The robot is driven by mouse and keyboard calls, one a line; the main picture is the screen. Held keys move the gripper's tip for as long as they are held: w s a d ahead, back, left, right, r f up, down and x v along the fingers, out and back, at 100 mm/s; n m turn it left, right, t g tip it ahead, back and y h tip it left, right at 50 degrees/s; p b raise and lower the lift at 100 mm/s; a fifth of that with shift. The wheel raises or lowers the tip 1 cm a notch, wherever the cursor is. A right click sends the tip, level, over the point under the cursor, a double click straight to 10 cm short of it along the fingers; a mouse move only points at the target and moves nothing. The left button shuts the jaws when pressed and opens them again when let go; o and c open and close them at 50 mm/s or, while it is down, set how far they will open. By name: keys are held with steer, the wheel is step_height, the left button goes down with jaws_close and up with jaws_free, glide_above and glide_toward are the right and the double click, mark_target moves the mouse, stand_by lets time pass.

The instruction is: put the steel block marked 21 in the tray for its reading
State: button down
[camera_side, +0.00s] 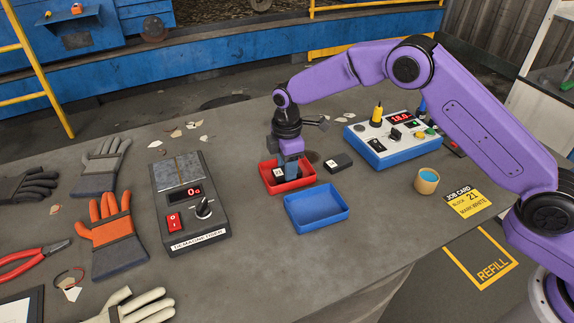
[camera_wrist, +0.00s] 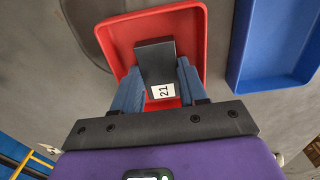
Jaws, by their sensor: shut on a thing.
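The dark steel block (camera_wrist: 155,60) has a white label reading 21 in the wrist view. My gripper (camera_wrist: 159,78) is shut on it, one blue finger on each side. The block overlaps the red tray (camera_wrist: 190,22) in the wrist view. In the side view my gripper (camera_side: 291,158) points down at the red tray (camera_side: 307,180), and the block's white label (camera_side: 278,172) shows within the tray's outline. I cannot tell whether the block touches the tray floor. The blue tray (camera_side: 318,222) stands in front, and shows empty. It also shows in the wrist view (camera_wrist: 243,45).
A second dark block (camera_side: 338,163) lies right of the red tray. A demagnetiser (camera_side: 190,205) reading 0 stands left. A meter box (camera_side: 395,135) reading 18.0 stands behind right. A cup (camera_side: 426,181) and a job card (camera_side: 466,201) naming block 21 lie right. Gloves (camera_side: 115,232) lie far left.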

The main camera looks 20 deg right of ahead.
steer(key=shift+f, duration=0.1)
steer(key=c, duration=0.6)
jaws_free()
step_height(320, 180, up, 12)
